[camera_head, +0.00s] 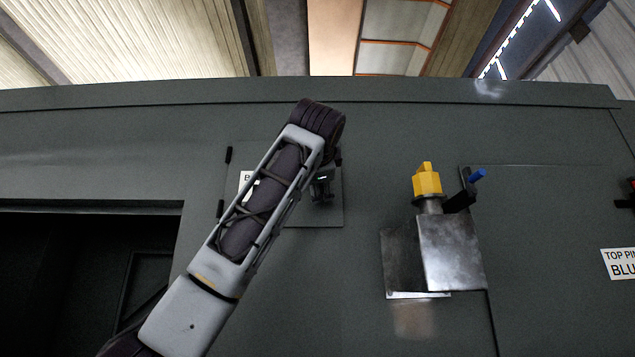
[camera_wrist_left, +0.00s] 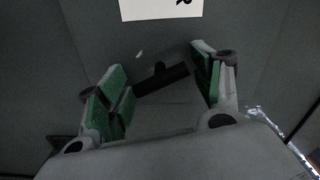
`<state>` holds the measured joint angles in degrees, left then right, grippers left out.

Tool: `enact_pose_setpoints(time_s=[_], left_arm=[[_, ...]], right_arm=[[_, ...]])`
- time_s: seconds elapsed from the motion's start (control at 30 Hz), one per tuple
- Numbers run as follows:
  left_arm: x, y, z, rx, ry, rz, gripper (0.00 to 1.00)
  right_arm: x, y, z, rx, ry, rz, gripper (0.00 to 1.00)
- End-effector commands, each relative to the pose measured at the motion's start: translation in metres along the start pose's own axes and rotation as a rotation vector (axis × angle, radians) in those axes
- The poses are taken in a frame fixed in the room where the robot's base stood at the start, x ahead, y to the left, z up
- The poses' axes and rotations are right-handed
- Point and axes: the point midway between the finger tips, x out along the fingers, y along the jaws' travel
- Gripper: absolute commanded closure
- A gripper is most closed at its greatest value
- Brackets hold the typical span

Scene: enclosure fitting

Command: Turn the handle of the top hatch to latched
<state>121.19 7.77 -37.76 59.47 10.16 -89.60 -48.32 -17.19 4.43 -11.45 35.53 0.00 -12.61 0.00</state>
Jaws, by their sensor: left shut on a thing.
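The top hatch (camera_head: 325,215) is a grey square panel on the dark grey enclosure wall, with black hinges on its left side. My left arm crosses in front of it and hides much of it. My left gripper (camera_head: 322,186) is at the right part of the hatch. In the head view the handle cannot be made out clearly. My right gripper is not in view.
Right of the hatch, a metal bracket (camera_head: 452,255) with a yellow knob (camera_head: 427,181) juts from the wall. A blue-tipped lever (camera_head: 477,175) stands beside it. A dark opening (camera_head: 80,270) lies at lower left. A white label (camera_head: 618,263) is at far right.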

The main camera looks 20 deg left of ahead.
Motion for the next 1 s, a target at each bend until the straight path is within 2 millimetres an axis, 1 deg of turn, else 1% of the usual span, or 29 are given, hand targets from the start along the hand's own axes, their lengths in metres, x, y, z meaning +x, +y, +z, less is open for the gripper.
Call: enact_pose_setpoints(time_s=[0.3,0.5,0.7,1.0], left_arm=[[-0.0011,-0.0022,-0.0005,0.240,0.002,-0.006,0.58],[-0.0011,-0.0022,-0.0007,0.355,0.001,-0.006,0.58],[-0.0011,-0.0022,-0.0008,0.422,0.001,-0.006,0.58],[-0.0011,-0.0021,-0.0008,0.446,0.001,-0.006,0.58]], right_arm=[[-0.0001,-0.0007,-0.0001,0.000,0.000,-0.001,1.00],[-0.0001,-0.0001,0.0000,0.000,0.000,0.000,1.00],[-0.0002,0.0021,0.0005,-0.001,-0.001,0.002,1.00],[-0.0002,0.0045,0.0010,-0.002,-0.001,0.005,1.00]])
